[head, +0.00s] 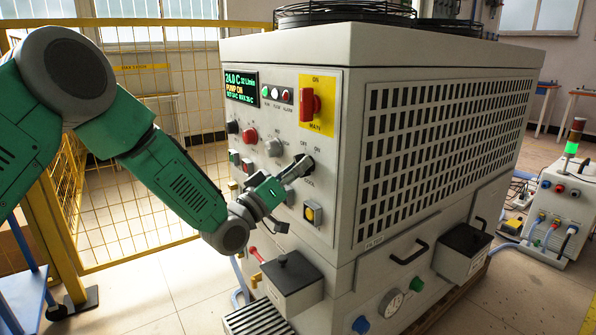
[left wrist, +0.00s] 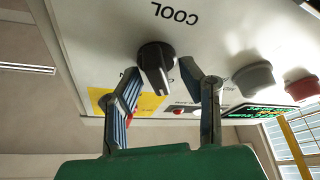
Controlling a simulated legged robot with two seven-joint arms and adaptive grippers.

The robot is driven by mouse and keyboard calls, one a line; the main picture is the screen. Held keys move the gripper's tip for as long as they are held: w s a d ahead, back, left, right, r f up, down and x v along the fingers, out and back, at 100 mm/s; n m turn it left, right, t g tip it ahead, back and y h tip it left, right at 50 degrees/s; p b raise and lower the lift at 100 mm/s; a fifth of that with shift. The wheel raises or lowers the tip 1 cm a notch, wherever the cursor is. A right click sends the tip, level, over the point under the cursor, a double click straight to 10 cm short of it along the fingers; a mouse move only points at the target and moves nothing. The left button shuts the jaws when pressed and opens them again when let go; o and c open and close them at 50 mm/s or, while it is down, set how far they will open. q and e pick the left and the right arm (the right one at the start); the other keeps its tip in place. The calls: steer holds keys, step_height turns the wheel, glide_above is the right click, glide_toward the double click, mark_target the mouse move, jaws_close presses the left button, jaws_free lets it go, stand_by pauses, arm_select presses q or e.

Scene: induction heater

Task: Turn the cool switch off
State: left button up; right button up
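The cool switch (head: 304,165) is a black rotary knob on the grey front panel of the induction heater's cabinet, with OFF and ON printed above it and COOL below. In the left wrist view the cool switch (left wrist: 154,62) shows close up, upside down, with its raised grip pointing down in the picture. My left gripper (head: 284,185) is right in front of the panel at this knob. In the left wrist view my left gripper (left wrist: 160,76) is open, one finger on each side of the knob's grip. I cannot tell whether either finger touches it. My right gripper is not in view.
A red main switch (head: 310,104) on a yellow plate sits above. Grey knobs (head: 274,147), a red button (head: 250,135) and a yellow-framed button (head: 312,213) are close by. A small box (head: 291,283) juts out below. A yellow fence (head: 150,200) stands at left.

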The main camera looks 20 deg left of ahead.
arm_select(q)
steer(key=shift+c, duration=0.3)
steer(key=shift+r, duration=0.1)
jaws_close()
steer(key=shift+a+m+h, duration=0.1)
steer(key=shift+m+h, duration=0.3)
steer(key=shift+m, duration=0.4)
steer(key=m+g+h, duration=0.1)
steer(key=m+h, duration=0.1)
steer(key=m, duration=0.2)
steer(key=shift+b, duration=0.3)
